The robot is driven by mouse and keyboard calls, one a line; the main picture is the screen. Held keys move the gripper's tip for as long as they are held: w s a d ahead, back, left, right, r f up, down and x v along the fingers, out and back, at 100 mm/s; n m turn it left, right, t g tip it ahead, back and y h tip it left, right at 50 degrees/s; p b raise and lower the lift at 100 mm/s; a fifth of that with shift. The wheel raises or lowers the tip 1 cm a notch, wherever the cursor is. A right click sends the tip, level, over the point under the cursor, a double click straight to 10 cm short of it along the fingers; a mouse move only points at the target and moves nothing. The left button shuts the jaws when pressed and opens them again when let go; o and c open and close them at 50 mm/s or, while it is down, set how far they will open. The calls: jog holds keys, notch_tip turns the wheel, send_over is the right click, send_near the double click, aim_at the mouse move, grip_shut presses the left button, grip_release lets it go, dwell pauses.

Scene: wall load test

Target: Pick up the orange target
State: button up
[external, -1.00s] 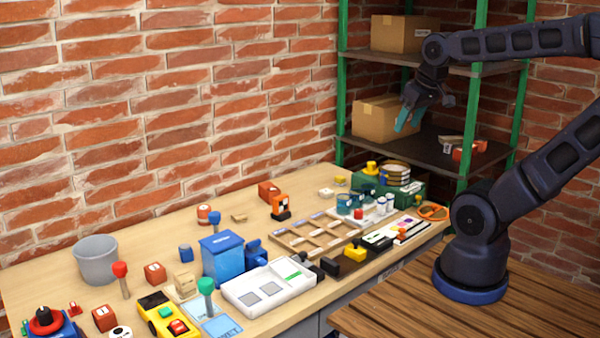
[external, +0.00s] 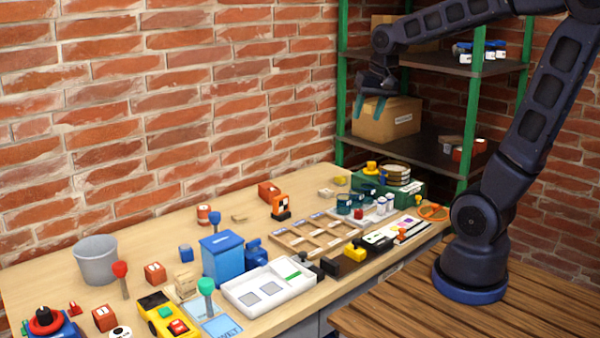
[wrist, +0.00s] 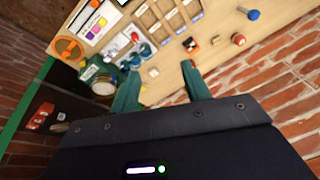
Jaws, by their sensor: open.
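Two orange things are in view, and I cannot tell for sure which is the target. One is an upright orange block with black and white parts (external: 281,206) near the back middle of the workbench; it also shows in the wrist view (wrist: 190,44), just beyond the right fingertip. The other is a flat orange round piece (external: 433,212) at the bench's right end, at upper left in the wrist view (wrist: 68,48). My gripper (external: 370,107) is open and empty, high above the bench in front of the shelf's cardboard box. Its two teal fingers (wrist: 157,76) are spread.
A green-posted shelf (external: 425,150) with a cardboard box (external: 385,122) stands behind my gripper. A brick wall (external: 170,110) runs along the bench's back. Around the orange block are a red box (external: 269,191), a wooden divided tray (external: 318,235) and a blue bin (external: 222,260).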

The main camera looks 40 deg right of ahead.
jog(key=w+a+f+m+g, duration=0.15)
jog(key=w+f+m, duration=0.25)
jog(key=w, duration=0.7)
jog(key=m+g, duration=0.2)
jog(key=m, duration=0.6)
send_near(281, 196)
jog(key=shift+w+d+f, duration=0.1)
jog(key=shift+d+f, duration=0.05)
jog(key=shift+f, duration=0.15)
jog(key=shift+w+f, duration=0.15)
jog(key=shift+f, duration=0.35)
notch_tip(281, 196, down, 5)
jog(key=shift+r, duration=0.1)
jog(key=shift+s+a+f, duration=0.1)
jog(key=shift+a+f, duration=0.1)
jog(key=shift+f, duration=1.2)
jog(key=shift+s+a+f, duration=0.15)
jog(key=shift+f, duration=1.3)
jog(key=shift+c, duration=0.5)
grip_shut()
